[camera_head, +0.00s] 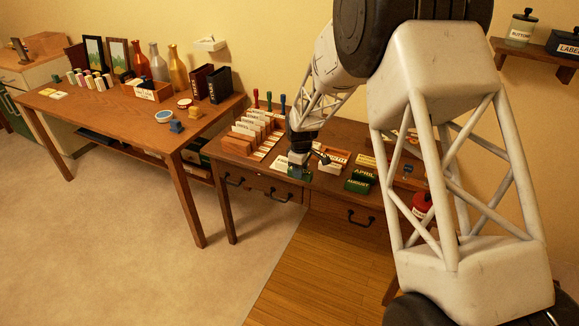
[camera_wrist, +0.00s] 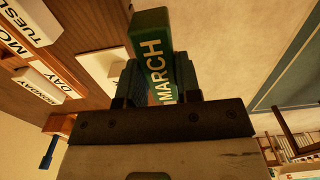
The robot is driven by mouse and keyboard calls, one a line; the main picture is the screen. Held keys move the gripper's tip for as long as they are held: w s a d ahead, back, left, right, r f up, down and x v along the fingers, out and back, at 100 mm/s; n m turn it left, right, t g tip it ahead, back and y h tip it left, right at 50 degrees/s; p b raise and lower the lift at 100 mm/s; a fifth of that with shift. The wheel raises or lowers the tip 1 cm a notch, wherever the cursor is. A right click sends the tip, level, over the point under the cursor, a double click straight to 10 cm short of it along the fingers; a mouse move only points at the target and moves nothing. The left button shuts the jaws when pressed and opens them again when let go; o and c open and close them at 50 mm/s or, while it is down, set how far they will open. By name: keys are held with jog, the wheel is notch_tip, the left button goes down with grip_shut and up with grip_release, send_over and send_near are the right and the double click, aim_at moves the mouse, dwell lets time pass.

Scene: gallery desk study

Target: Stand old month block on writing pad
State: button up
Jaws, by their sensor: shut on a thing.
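My gripper (camera_wrist: 152,85) is shut on a green block lettered MARCH (camera_wrist: 152,48), with one finger on each side of it. In the head view my gripper (camera_head: 299,162) is over the front of the right-hand desk, with the green block (camera_head: 299,173) under it near the front edge. I cannot tell whether the block touches the desk. A flat white piece, perhaps the writing pad (camera_head: 280,162), lies just left of the gripper; a white piece also shows beside the block in the wrist view (camera_wrist: 100,70).
Green blocks lettered APRIL and AUGUST (camera_head: 358,185) stand right of the gripper. A wooden rack of white cards (camera_head: 252,130) is to the left, and a tray (camera_head: 333,160) is close on the right. Weekday blocks (camera_wrist: 38,85) show in the wrist view.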

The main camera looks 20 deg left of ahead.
dwell(0.4)
jog(key=shift+w+a+f, duration=0.25)
jog(key=shift+w+a, duration=1.25)
jog(key=shift+w, duration=0.7)
jog(key=shift+w+a+f, duration=0.25)
jog(key=shift+w+a, duration=1.3)
jog(key=shift+w, duration=0.65)
jog(key=shift+w+a+f, duration=0.25)
jog(key=shift+w+a, duration=1.25)
jog(key=shift+w, duration=0.7)
jog(key=shift+f, duration=1.8)
jog(key=o, duration=0.6)
jog(key=shift+f, duration=0.1)
jog(key=shift+o, duration=0.2)
notch_tip(320, 180, up, 12)
jog(key=shift+d+r, duration=0.1)
jog(key=shift+r, duration=0.1)
